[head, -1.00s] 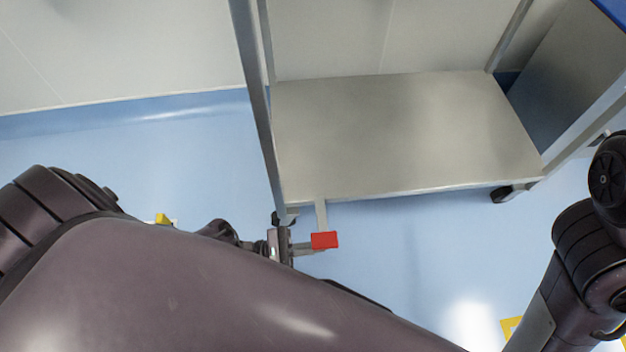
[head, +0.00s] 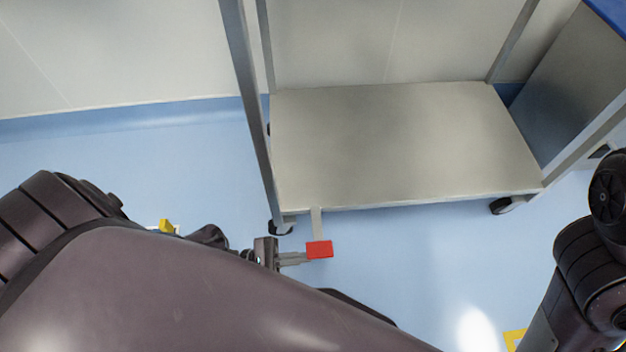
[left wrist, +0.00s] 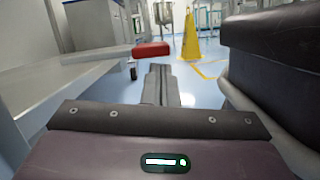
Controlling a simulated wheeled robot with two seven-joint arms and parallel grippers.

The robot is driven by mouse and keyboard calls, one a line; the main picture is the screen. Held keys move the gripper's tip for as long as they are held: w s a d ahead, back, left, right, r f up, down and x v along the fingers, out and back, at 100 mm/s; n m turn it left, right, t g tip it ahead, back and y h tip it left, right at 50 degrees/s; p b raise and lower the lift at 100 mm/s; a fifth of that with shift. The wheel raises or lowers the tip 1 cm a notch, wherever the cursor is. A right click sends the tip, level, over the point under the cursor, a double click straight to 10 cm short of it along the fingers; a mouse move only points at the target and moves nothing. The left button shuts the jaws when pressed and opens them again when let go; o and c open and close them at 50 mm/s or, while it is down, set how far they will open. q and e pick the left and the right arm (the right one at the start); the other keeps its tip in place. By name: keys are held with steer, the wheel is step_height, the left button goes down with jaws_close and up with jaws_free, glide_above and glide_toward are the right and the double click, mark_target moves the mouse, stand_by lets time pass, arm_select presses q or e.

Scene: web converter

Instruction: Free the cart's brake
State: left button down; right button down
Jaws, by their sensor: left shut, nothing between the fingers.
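The cart's brake pedal is a red block (head: 319,250) on a grey metal arm (head: 317,222) below the front left of the cart's lower shelf (head: 400,150). My left gripper (head: 294,258) is shut and empty, low over the floor, with its fingertips at the pedal's left side. In the left wrist view, the shut fingers (left wrist: 159,86) point forward, and the red pedal (left wrist: 151,50) shows just beyond and above their tips. I cannot tell whether they touch it. My left arm hides part of the floor. My right gripper is out of the picture.
Casters stand under the cart's front left (head: 282,228) and front right (head: 502,206) corners. A wall is behind the cart. Blue floor in front of it is open. The left wrist view shows a yellow cone (left wrist: 190,40) farther off.

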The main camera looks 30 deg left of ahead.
arm_select(q)
steer(key=shift+b+v, duration=0.4)
steer(key=shift+v, duration=1.65)
steer(key=shift+f, duration=0.1)
